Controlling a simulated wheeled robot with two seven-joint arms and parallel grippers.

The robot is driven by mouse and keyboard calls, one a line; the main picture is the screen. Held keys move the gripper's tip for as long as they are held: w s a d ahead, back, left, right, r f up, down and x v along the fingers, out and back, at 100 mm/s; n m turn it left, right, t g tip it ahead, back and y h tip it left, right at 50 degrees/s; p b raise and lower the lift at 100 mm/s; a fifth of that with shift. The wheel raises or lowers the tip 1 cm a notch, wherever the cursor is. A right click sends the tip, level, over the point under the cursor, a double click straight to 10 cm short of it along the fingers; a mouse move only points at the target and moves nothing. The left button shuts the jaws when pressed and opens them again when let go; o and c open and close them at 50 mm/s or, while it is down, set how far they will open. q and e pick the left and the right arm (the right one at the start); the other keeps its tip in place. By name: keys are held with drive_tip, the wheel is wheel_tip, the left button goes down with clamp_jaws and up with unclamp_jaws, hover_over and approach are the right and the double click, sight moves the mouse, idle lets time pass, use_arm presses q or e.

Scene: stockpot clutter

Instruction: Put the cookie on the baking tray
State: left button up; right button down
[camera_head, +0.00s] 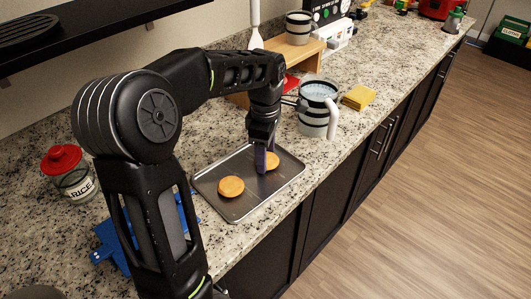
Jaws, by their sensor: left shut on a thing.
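The metal baking tray (238,206) lies on the granite counter near its front edge. One round golden cookie (231,187) lies on the left part of the tray. A second cookie (272,161) is at the tray's right part, partly hidden behind my left gripper. My left gripper (262,168) points down over the tray and is shut on this second cookie. I cannot tell whether that cookie touches the tray surface. My right gripper is not in view.
A striped pitcher (316,110) and a yellow sponge (358,97) stand behind the tray to the right. A wooden shelf (295,52) with a striped mug (299,27) is at the back. A rice jar (72,177) and a blue object (108,240) are at left.

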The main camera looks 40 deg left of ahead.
use_arm(q)
drive_tip(key=shift+f, duration=0.15)
drive_tip(key=o, duration=1.3)
drive_tip(key=shift+r, duration=0.3)
wheel_tip(320, 180, up, 7)
drive_tip(key=shift+r, duration=0.1)
wheel_tip(320, 180, up, 5)
drive_tip(key=p, duration=0.3)
drive_tip(key=shift+f+p, duration=0.2)
drive_tip(key=shift+p, duration=0.15)
